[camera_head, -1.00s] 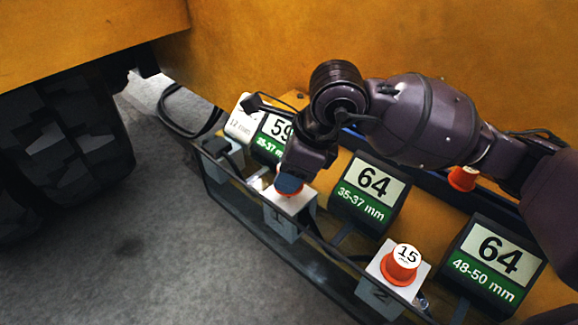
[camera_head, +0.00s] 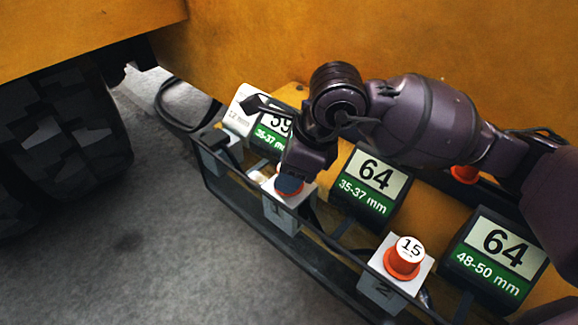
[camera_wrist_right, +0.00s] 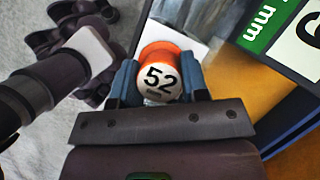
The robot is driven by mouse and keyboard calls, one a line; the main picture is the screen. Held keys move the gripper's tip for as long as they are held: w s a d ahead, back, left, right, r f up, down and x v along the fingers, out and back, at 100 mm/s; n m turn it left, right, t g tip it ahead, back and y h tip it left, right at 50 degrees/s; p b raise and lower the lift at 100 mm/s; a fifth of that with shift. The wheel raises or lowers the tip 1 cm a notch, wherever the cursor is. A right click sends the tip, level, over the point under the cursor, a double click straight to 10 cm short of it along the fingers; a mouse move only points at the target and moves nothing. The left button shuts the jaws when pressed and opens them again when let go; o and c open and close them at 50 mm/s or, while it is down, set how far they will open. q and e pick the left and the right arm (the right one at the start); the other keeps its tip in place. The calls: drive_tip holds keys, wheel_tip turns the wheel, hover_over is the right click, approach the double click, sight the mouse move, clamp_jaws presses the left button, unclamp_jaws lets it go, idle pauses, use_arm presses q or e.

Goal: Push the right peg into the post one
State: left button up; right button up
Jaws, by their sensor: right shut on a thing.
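My right gripper (camera_head: 289,186) is over post one (camera_head: 281,214), a grey block with a white top marked 1. In the head view only a thin orange strip of this peg (camera_head: 289,193) shows below the fingers, at the white top. How deep it sits in the post is hidden. Another orange peg (camera_head: 403,262), cap reading 15, stands upright on post two (camera_head: 382,290). My left gripper is not in view.
Dark blocks with green labels reading 64 (camera_head: 367,185) and 64 (camera_head: 494,258) stand behind the posts. A dark rail (camera_head: 320,238) runs along the front. Another orange piece (camera_head: 465,174) is partly hidden behind my arm. A black tyre (camera_head: 60,140) is at left.

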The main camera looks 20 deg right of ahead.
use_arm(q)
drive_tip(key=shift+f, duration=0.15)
use_arm(e)
drive_tip(key=shift+f, duration=0.3)
drive_tip(key=o, duration=1)
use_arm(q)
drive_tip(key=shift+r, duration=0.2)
use_arm(e)
drive_tip(key=v, duration=0.3)
drive_tip(key=shift+d+r, duration=0.1)
drive_tip(key=shift+r, duration=0.3)
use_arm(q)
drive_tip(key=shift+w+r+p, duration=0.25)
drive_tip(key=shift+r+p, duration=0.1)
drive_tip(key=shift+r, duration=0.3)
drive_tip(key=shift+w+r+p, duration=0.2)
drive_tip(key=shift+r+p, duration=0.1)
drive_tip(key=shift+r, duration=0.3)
use_arm(e)
drive_tip(key=v, duration=0.7)
drive_tip(key=shift+s, duration=0.1)
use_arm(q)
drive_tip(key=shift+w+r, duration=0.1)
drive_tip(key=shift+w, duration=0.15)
